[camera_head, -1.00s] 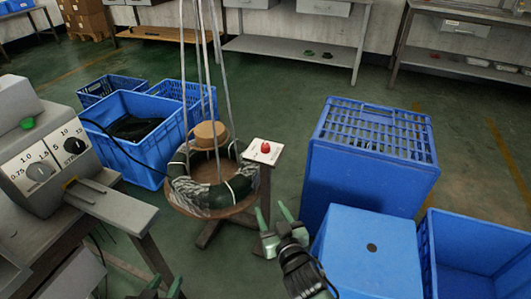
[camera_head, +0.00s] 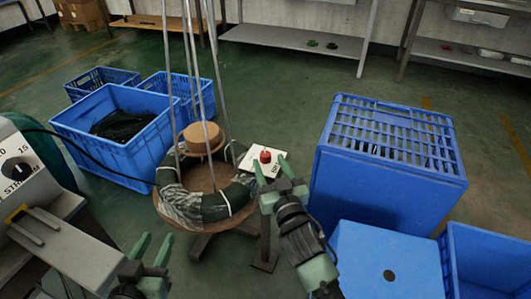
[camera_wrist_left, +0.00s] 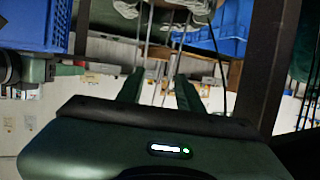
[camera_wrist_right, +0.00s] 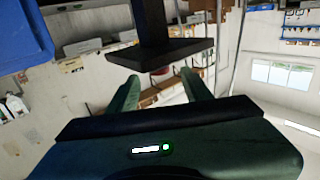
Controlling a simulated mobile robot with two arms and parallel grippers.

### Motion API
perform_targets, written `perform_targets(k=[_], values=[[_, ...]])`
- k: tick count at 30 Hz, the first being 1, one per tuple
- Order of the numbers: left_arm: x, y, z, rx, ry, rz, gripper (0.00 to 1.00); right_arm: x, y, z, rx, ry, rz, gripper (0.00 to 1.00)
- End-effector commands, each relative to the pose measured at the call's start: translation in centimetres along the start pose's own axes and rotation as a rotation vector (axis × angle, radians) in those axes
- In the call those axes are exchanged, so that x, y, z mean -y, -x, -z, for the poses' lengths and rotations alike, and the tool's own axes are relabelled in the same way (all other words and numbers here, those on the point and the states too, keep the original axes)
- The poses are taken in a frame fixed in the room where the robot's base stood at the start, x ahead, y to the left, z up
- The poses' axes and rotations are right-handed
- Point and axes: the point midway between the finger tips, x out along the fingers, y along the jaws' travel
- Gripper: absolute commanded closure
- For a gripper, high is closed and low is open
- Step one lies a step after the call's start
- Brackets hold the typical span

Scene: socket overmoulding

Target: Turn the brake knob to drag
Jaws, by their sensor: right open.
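The red brake knob (camera_head: 265,157) sits on a small white panel (camera_head: 252,166) on top of a post beside the cable spool (camera_head: 211,207). Its markings are too small to read. My right gripper (camera_head: 271,168) is open at the panel's right edge, with its fingertips close to the knob; I cannot tell if they touch it. In the right wrist view, the dark panel and post (camera_wrist_right: 160,55) hang into the picture, with a small red shape (camera_wrist_right: 160,71) between the open fingers (camera_wrist_right: 157,90). My left gripper (camera_head: 155,245) is open and empty at the lower left.
A grey machine with a dial (camera_head: 18,170) stands at the left. Blue crates (camera_head: 120,165) stand behind the spool. A tall blue crate (camera_head: 375,180) and a blue box (camera_head: 390,262) are close to my right arm. Rods (camera_head: 168,70) rise above the spool.

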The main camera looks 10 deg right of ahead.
Motion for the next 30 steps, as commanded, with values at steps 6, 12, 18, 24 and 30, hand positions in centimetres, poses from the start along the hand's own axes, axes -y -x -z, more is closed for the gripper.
perform_targets(k=[6,12,18,24,30], values=[[-0.5,-0.3,3.1,-0.163,0.002,-0.010,0.64,0.0,-3.4,-0.1,-0.001,0.001,0.000,0.50],[-0.7,-0.1,4.5,-0.232,0.003,-0.014,0.64,0.0,-4.7,-0.1,0.001,0.000,0.000,0.50],[-0.7,-0.1,4.7,-0.237,0.003,-0.014,0.64,0.0,-4.7,-0.1,0.001,0.000,0.000,0.50],[-0.7,-0.1,4.6,-0.236,0.003,-0.014,0.64,0.0,-4.7,-0.1,0.001,0.000,-0.001,0.92],[-0.7,-0.1,4.6,-0.232,0.003,-0.014,0.64,0.0,-4.7,-0.1,0.001,0.000,0.001,1.00]])
